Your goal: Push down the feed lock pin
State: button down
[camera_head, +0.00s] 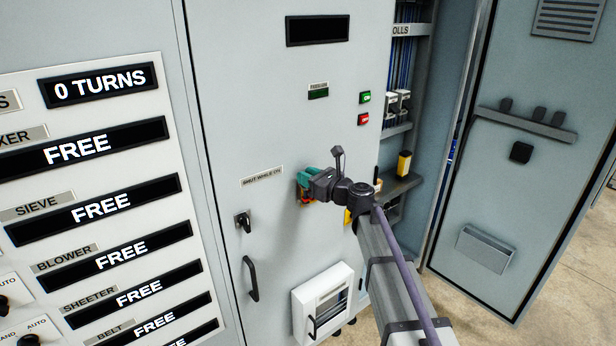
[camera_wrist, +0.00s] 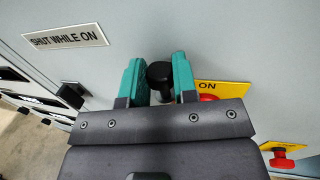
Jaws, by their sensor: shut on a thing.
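A black round knob (camera_wrist: 160,76) stands out from the grey cabinet face between my gripper's teal fingers in the wrist view. No readable label marks it as the feed lock pin. My gripper (camera_head: 303,181) is at the cabinet door in the head view, right of the "SHUT WHILE ON" label (camera_head: 262,177). In the wrist view my gripper (camera_wrist: 160,82) is shut on the black knob, with one finger on each side. The knob's lower part is hidden behind the gripper body.
A yellow plate (camera_wrist: 235,90) reading "ON" with a partly hidden red knob is close right of the fingers. Another red knob (camera_wrist: 281,161) is lower right. A door handle (camera_head: 251,279) and white box (camera_head: 322,300) are below. An open cabinet door (camera_head: 535,190) stands right.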

notch_tip(320, 180, down, 2)
jog(key=shift+s+f+b, duration=0.15)
jog(key=shift+f+b, duration=0.05)
jog(key=shift+b, duration=0.2)
jog(key=c, duration=0.9)
grip_release()
jog(key=v, duration=1)
jog(key=shift+s+d, duration=0.15)
jog(key=shift+d, duration=0.15)
